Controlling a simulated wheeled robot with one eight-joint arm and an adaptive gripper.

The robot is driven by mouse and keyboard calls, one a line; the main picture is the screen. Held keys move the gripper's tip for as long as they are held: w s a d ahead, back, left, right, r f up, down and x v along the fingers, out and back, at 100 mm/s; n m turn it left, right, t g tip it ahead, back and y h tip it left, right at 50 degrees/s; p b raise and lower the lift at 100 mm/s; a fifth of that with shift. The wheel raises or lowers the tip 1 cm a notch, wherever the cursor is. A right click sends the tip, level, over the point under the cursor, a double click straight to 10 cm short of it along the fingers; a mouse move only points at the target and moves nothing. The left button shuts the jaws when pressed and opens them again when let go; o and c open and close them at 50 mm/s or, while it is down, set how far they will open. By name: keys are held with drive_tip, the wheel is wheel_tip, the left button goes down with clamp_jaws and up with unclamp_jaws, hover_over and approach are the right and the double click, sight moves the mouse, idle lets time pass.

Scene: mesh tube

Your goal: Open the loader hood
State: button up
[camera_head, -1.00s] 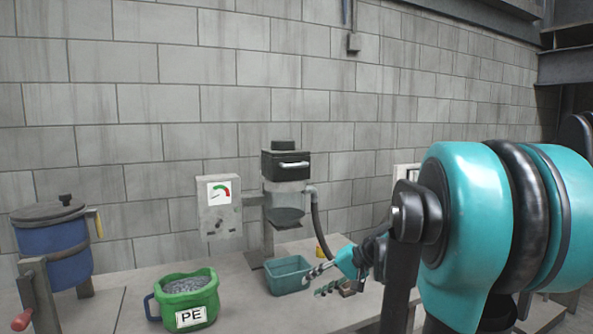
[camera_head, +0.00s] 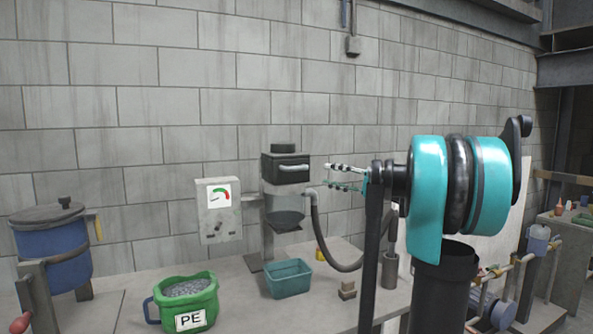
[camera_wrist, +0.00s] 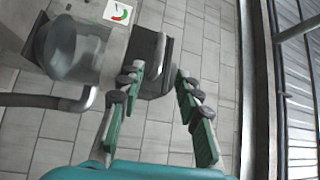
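The loader hood (camera_head: 272,170) is a black box with a light bar handle (camera_head: 294,168) across its front, and it looks closed.
A grey gauge box (camera_head: 218,207) stands left of the loader. A hose (camera_head: 324,246) loops from its right side. On the bench are a teal bin (camera_head: 288,284), a green PE bucket (camera_head: 187,305) and a blue drum (camera_head: 55,260). A block wall is behind.

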sight(299, 169)
drive_tip(key=x, duration=1.2)
drive_tip(key=shift+c, duration=0.2)
clamp_jaws()
